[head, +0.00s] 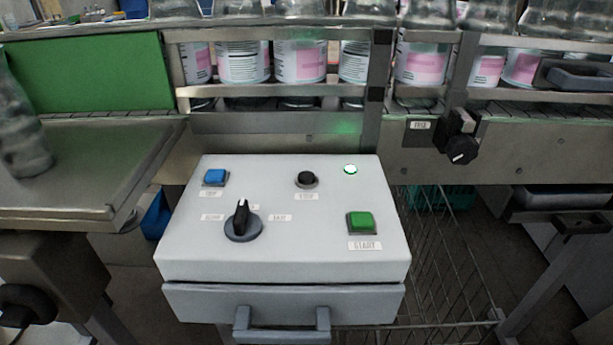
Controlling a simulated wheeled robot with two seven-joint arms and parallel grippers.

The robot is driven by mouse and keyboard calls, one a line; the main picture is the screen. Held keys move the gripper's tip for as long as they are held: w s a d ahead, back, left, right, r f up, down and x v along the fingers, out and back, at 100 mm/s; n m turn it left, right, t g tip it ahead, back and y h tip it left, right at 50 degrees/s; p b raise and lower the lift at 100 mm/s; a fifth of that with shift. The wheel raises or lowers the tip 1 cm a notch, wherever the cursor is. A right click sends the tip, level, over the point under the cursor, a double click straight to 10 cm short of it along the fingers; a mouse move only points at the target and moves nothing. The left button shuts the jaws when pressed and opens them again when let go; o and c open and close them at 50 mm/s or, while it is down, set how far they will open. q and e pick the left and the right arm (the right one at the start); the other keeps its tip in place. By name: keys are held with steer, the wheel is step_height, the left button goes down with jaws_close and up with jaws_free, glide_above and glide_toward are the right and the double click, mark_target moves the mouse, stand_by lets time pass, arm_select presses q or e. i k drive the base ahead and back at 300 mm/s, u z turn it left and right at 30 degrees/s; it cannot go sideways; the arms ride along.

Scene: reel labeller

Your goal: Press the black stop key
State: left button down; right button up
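The black stop key (306,179) is a round button at the upper middle of a light grey control box (290,250) in the head view. A small white label (306,196) sits just below it, its print too small to read surely. Neither of my grippers shows in the head view. Nothing covers the key.
The box also carries a blue key (215,177), a black rotary knob (242,221), a green key (361,222) labelled START and a lit green lamp (350,169). A railed conveyor (280,123) with labelled bottles runs behind. A metal table (90,165) stands left.

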mark_target(305, 178)
steer(key=k, duration=0.5)
steer(key=u, duration=1.55)
steer(key=k, duration=0.9)
steer(key=z, duration=1.4)
steer(key=i, duration=0.5)
steer(key=z, duration=0.1)
